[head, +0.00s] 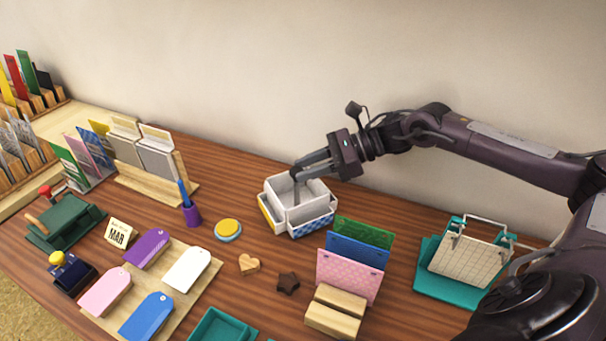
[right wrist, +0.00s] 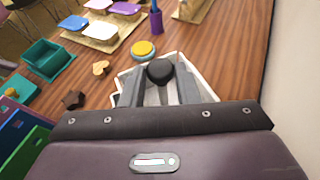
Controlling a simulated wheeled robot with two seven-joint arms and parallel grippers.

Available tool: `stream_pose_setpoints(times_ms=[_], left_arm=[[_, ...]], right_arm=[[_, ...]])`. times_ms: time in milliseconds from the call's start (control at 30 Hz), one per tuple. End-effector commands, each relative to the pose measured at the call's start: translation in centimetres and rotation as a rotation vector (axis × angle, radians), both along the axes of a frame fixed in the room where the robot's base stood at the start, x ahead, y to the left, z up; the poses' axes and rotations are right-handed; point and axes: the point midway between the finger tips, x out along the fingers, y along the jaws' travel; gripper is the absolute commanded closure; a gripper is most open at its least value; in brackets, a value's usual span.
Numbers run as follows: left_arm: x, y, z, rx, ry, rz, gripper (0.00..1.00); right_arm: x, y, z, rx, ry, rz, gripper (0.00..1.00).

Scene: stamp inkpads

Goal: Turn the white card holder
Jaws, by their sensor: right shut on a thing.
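The white card holder (head: 283,213) is a box-like stand with open compartments, near the back middle of the table. Yellow and blue-checked cards show in its outer pockets. My right gripper (head: 297,179) reaches in from the right, with its fingertips over the holder's middle. In the right wrist view the fingers (right wrist: 160,88) are closed around a round black knob (right wrist: 160,71), with the holder's white walls (right wrist: 198,77) around them. The fingers hide part of the holder's middle. My left gripper is not in view.
Pink, blue and green cards (head: 348,276) stand in a wooden block in front of the holder. A yellow round inkpad (head: 228,230) lies to its left, near a purple pen cup (head: 192,215). A teal stand (head: 441,285) is at the right. The wall is close behind.

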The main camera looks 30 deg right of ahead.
Motion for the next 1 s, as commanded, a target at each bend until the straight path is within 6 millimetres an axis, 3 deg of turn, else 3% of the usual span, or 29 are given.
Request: stream_pose_setpoints(times_ms=[567,600,700,1000], left_arm=[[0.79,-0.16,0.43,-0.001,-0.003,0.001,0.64],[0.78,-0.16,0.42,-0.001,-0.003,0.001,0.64],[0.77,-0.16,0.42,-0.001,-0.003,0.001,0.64],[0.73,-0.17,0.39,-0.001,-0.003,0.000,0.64]], right_arm=[[-0.10,-0.29,0.12,0.001,-0.003,0.011,1.00],[-0.10,-0.29,0.11,0.001,-0.003,0.011,0.66],[-0.11,-0.29,0.09,0.000,-0.002,0.011,0.53],[-0.13,-0.28,0.10,0.000,-0.002,0.010,0.51]])
